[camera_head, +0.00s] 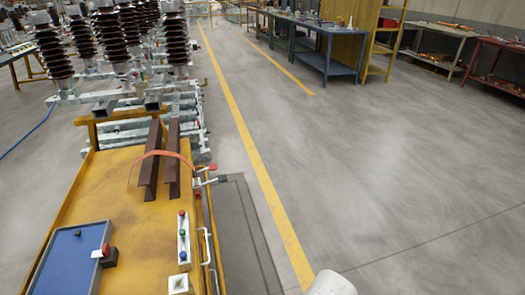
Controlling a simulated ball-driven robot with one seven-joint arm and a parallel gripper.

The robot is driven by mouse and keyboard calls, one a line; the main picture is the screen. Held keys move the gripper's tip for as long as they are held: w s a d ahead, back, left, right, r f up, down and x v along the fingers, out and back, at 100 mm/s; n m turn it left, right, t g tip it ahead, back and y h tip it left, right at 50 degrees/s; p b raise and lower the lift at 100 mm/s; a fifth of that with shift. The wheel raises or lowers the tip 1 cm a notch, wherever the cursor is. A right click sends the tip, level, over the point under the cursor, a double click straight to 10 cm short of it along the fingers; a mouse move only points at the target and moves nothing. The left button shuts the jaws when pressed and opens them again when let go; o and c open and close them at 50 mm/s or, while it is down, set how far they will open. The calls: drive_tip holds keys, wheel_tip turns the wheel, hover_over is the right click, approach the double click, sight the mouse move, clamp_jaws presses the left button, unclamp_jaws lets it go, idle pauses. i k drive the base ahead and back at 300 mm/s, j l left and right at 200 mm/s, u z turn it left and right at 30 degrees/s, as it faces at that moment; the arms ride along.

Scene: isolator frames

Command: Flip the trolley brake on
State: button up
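The yellow trolley (140,213) stands at the left, seen from above. At its right edge are small levers on a pale bracket, one with a red end (212,167) and one with a dark end (223,179). A red and white piece with a black block (109,257) sits at the right side of a blue panel (68,262). Which of these is the brake, and how it is set, I cannot tell. A white rounded part at the bottom edge looks like my own arm. My gripper is not in view.
A pale strip with coloured buttons (183,240) and two brown beams (151,165) are on the trolley. Brown ribbed insulators (108,35) stand behind it. Workbenches (330,50) line the back. The grey floor right of the yellow line (250,145) is clear.

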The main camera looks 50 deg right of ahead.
sight(213, 166)
drive_tip(key=l, duration=0.65)
drive_tip(key=i+l+z, duration=0.15)
drive_tip(key=l, duration=1.15)
drive_tip(key=i+j+z, duration=0.15)
drive_tip(key=i+j, duration=0.2)
drive_tip(key=i, duration=0.3)
drive_tip(key=i+j+z, duration=0.15)
drive_tip(key=i+j, duration=0.2)
drive_tip(key=i, duration=0.25)
drive_tip(key=i+j+z, duration=0.15)
drive_tip(key=i+j, duration=0.35)
drive_tip(key=i, duration=0.1)
